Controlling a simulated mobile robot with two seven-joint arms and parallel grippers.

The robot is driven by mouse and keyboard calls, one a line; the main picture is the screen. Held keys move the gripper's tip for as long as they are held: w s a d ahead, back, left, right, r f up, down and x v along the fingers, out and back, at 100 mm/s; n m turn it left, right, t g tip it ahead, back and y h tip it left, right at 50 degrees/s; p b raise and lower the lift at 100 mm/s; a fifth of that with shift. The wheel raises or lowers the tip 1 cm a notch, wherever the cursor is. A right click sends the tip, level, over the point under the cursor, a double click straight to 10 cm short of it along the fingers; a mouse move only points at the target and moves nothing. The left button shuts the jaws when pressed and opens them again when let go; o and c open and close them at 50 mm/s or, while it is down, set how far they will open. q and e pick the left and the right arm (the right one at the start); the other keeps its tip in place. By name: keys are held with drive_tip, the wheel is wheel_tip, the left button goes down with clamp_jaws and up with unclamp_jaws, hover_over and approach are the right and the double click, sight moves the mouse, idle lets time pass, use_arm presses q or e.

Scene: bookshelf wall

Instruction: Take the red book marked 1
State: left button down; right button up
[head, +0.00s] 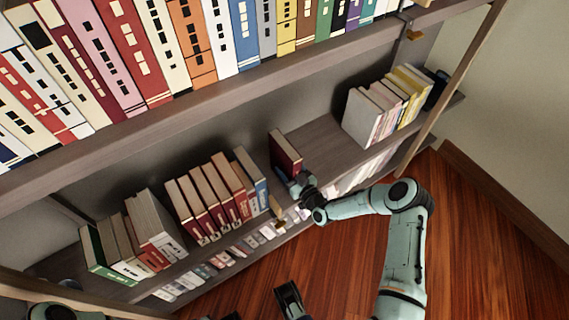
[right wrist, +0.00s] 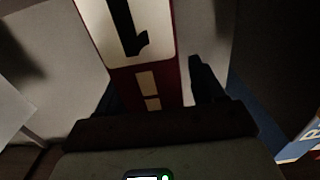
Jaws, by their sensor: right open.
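The red book marked 1 (head: 285,152) stands upright and alone on the lower shelf, in the gap between two groups of books. In the right wrist view its red spine (right wrist: 152,84) has a white label with a black 1. My right gripper (head: 290,180) is open at the book's spine. In the right wrist view its fingers are on either side of the spine, and I cannot tell whether they touch it. A dark part, probably of my left gripper (head: 288,300), shows at the bottom edge of the head view; its jaws are unclear.
The lower shelf (head: 318,138) is bare right of the red book. A row of books (head: 215,198) stands to its left, and pale and yellow books (head: 385,105) to its right. The full upper shelf (head: 200,98) overhangs. A lower row shows below; wooden floor (head: 465,240) is clear.

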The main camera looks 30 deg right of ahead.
clamp_jaws()
drive_tip(key=shift+r, duration=0.15)
drive_tip(key=shift+r, duration=0.15)
